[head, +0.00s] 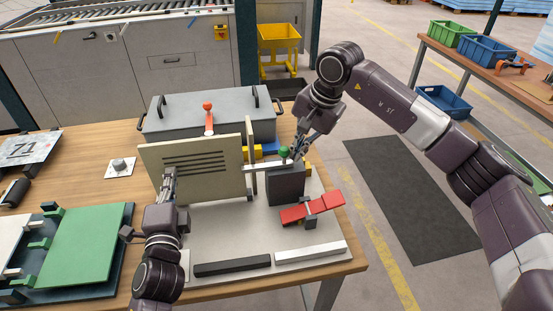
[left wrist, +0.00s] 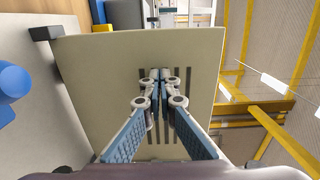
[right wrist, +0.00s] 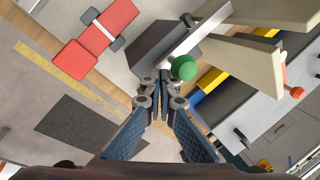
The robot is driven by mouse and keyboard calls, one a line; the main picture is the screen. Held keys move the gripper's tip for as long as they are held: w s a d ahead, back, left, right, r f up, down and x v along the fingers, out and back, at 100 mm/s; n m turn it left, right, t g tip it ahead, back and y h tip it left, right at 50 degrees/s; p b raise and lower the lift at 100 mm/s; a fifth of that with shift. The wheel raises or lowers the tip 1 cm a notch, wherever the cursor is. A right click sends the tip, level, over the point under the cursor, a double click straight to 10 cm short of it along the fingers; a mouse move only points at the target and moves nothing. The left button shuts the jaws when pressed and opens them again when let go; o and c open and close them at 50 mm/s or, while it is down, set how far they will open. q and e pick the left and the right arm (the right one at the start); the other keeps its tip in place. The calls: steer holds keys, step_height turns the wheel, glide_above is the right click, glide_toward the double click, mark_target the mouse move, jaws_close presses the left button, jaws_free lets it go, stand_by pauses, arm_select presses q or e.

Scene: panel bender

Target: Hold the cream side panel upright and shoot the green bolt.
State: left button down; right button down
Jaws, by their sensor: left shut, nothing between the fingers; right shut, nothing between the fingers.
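The cream side panel (head: 205,170), with dark slots, stands upright on the pale base plate. My left gripper (head: 170,174) is shut and empty, its fingertips at the panel's near face; the panel fills much of the left wrist view (left wrist: 110,70). I cannot tell whether the tips touch it. The green bolt knob (head: 284,152) sits at the bright metal bar above a dark grey block (head: 286,186), right of the panel. My right gripper (head: 298,152) is shut and empty just right of the knob. In the right wrist view the knob (right wrist: 184,67) is close beside the fingertips; contact is unclear.
A red toggle clamp (head: 312,208) lies right of the block. Black (head: 232,268) and white (head: 310,254) bars line the plate's front. A grey lidded box (head: 225,115) and an orange-knobbed lever (head: 208,108) stand behind the panel. A green panel (head: 82,245) lies left.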

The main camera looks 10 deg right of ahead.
steer(key=shift+a, duration=1.2)
steer(key=shift+d+r, duration=0.1)
steer(key=shift+d, duration=0.7)
step_height(320, 180, up, 8)
arm_select(q)
steer(key=s, duration=0.9)
stand_by(1.0)
stand_by(0.4)
